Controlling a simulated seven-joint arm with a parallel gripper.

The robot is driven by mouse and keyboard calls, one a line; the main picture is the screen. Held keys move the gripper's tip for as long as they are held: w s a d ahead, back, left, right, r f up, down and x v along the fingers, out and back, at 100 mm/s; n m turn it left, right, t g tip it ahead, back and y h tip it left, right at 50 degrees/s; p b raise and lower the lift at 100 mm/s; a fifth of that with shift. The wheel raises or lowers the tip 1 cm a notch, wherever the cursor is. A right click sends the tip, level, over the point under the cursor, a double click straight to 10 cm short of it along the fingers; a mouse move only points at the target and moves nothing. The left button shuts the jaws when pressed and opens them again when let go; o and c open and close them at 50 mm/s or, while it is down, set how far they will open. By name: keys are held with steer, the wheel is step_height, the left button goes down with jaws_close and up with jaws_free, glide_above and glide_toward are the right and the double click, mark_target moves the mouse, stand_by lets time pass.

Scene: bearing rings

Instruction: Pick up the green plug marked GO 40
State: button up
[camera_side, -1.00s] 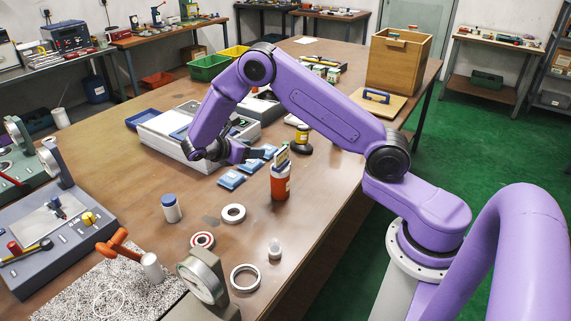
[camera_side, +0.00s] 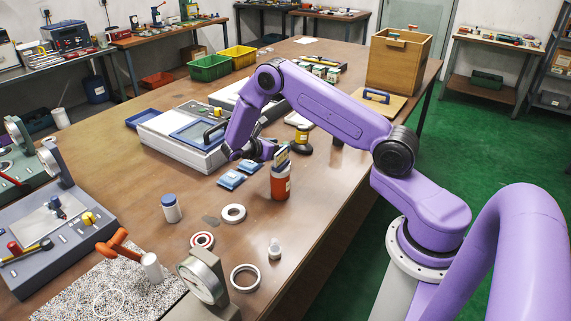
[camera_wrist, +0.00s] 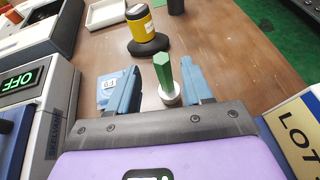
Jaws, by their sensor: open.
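A green hexagonal plug (camera_wrist: 162,72) with a pale round lower end (camera_wrist: 169,96) stands between the two blue-grey fingers of my gripper (camera_wrist: 160,67) in the wrist view. The fingers are apart, with visible gaps on both sides of the plug. Its marking cannot be read here. In the side view my gripper (camera_side: 257,150) is low over the table, beside the blue packets; I cannot make out the plug there.
A device with an OFF display (camera_wrist: 22,86) is at left. A card reading LOT (camera_wrist: 298,122) is close at right. A yellow-and-black item (camera_wrist: 146,28) stands beyond. An orange-red bottle (camera_side: 281,184) stands near the gripper.

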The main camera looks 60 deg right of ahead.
steer(key=shift+r+x, duration=0.1)
steer(key=shift+x, duration=1.35)
steer(key=shift+r+x, duration=0.15)
steer(key=shift+x, duration=1.25)
steer(key=shift+s, duration=0.2)
jaws_close()
steer(key=shift+r, duration=0.1)
